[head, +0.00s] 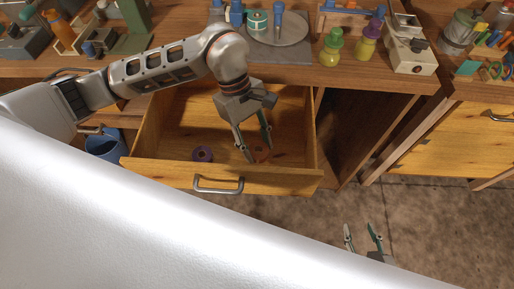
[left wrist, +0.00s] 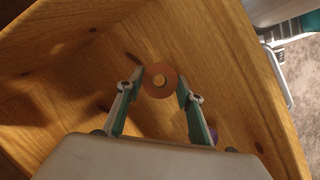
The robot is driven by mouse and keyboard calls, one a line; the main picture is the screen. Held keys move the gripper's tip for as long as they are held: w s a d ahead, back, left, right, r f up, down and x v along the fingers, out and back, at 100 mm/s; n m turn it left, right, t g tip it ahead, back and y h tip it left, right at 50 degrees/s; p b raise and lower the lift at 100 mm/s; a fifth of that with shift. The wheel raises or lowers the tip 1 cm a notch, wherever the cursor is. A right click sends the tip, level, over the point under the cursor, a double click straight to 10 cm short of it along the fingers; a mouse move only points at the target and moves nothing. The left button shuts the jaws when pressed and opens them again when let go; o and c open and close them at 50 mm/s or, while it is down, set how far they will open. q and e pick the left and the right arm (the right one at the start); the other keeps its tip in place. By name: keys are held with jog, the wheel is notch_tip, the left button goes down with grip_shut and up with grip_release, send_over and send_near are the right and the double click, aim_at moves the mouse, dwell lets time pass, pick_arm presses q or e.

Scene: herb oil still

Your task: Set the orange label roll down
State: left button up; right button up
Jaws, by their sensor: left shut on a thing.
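The orange label roll (left wrist: 160,80) is held between the fingertips of my left gripper (left wrist: 161,85) in the left wrist view. In the head view my left gripper (head: 258,157) reaches down into the open wooden drawer (head: 221,177), with the orange roll (head: 262,154) at its tips. I cannot tell whether the roll touches the drawer floor. My right gripper (head: 361,232) is open and empty above the floor, at the lower right.
The workbench above holds a green and a yellow-purple bottle (head: 331,47), a round grey tray (head: 290,33) and a white device (head: 409,50). A blue bucket (head: 104,146) stands left of the drawer.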

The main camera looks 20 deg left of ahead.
pick_arm(q)
jog(key=shift+f, duration=1.2)
jog(key=shift+f, duration=0.15)
jog(key=o, duration=1.1)
jog(key=v, duration=1.2)
jog(key=shift+a+p, duration=0.1)
jog(key=shift+p, duration=0.3)
